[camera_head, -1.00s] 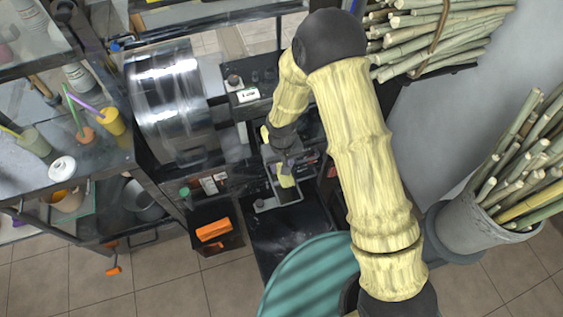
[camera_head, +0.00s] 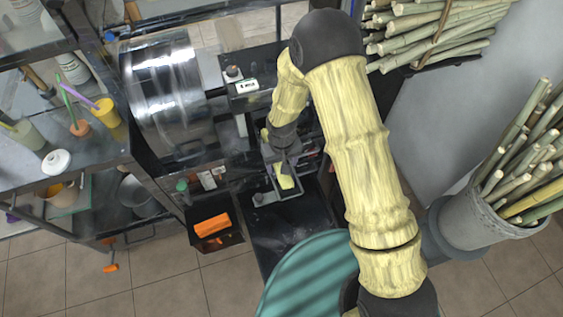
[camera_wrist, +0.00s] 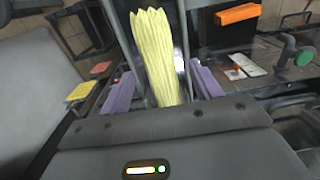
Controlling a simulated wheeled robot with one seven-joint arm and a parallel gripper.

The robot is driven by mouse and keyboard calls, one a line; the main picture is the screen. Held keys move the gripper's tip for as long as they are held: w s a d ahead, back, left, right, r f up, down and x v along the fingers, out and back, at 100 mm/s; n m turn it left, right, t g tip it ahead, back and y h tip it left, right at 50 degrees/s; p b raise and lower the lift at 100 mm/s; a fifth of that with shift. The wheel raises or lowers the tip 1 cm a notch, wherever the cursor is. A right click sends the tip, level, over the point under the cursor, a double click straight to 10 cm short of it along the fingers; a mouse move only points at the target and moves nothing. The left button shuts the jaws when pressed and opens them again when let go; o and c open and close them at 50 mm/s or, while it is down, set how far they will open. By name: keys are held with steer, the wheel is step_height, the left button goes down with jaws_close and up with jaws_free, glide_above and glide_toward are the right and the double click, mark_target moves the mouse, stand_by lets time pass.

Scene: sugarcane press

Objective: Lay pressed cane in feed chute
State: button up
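The pressed cane (camera_wrist: 158,55) is a flattened, pale yellow piece with a ragged far end. In the wrist view it stretches away between the two purple fingers of my gripper (camera_wrist: 162,80), with a gap showing on each side. My gripper looks open around it. In the head view a yellow end of the cane (camera_head: 284,183) shows just below my gripper (camera_head: 284,158), inside a narrow metal-framed trough, apparently the feed chute (camera_head: 281,197). Rails run along both sides of the cane in the wrist view. The cane's near end is hidden by the gripper body.
A shiny metal drum (camera_head: 170,90) stands left of the chute. An orange block (camera_head: 212,225) sits in a dark bin below left. A teal round drum (camera_head: 308,285) is in front. A grey bucket of canes (camera_head: 478,220) stands at right, a cluttered shelf (camera_head: 90,150) at left.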

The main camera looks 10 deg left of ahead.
steer(key=shift+r, duration=0.1)
step_height(320, 180, up, 17)
steer(key=b, duration=0.2)
steer(key=shift+r+b, duration=0.15)
steer(key=shift+b, duration=0.15)
stand_by(0.3)
stand_by(0.5)
steer(key=s+d+r+m+t, duration=0.1)
steer(key=s+d+m, duration=0.2)
steer(key=d, duration=1)
steer(key=s+d+r+m+t, duration=0.1)
steer(key=s+d+r+m, duration=0.1)
steer(key=d, duration=1)
steer(key=shift+s+d+r+m+t, duration=0.2)
steer(key=shift+s+d+m+t, duration=0.15)
steer(key=shift+s+m, duration=0.55)
steer(key=shift+s, duration=0.2)
